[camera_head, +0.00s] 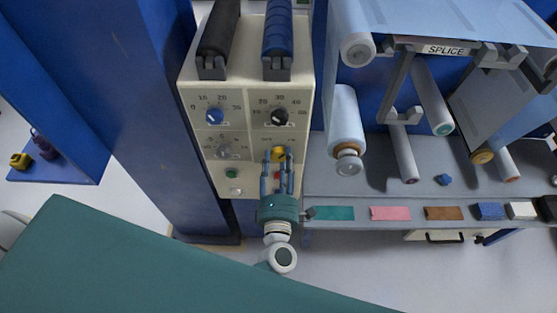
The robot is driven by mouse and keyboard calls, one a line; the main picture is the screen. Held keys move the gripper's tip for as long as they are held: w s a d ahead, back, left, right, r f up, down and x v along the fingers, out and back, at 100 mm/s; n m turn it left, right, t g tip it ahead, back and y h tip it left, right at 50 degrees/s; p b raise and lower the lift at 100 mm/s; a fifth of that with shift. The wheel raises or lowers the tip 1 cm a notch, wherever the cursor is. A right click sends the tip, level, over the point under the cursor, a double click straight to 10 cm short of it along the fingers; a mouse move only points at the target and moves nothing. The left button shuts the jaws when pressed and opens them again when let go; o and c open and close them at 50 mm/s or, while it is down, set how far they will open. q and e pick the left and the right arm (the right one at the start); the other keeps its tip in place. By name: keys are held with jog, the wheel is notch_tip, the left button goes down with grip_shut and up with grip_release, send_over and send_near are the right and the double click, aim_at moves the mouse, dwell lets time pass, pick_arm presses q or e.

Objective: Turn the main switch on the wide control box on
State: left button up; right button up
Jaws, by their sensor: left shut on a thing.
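The wide control box (247,92) is cream and stands in the upper middle of the head view. Its front carries a blue dial knob (214,116), a black dial knob (279,117), a grey knob (223,152) and a green button (232,174). A yellow part of what looks like the main switch (279,152) shows at the lower right of the panel. A bit of red shows below it. My left gripper (278,158) reaches up from below with its blue fingers shut on this switch. The fingers hide much of it, so its turned position is unclear. My right gripper is not in view.
A black roller (219,30) and a blue roller (278,35) are mounted above the dials. A blue column (150,110) stands left of the box. At right are film rollers (345,115), a SPLICE bracket (445,50) and a shelf edge with coloured pads (390,213).

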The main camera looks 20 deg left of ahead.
pick_arm(q)
jog(key=o, duration=1)
jog(key=shift+w+d+r, duration=0.15)
jog(key=shift+d+r, duration=0.1)
jog(key=shift+d, duration=0.1)
jog(key=shift+o, duration=0.6)
jog(key=shift+f, duration=0.15)
jog(key=shift+s+f, duration=0.1)
jog(key=shift+s, duration=0.35)
jog(key=v, duration=1.1)
jog(key=shift+d, duration=0.25)
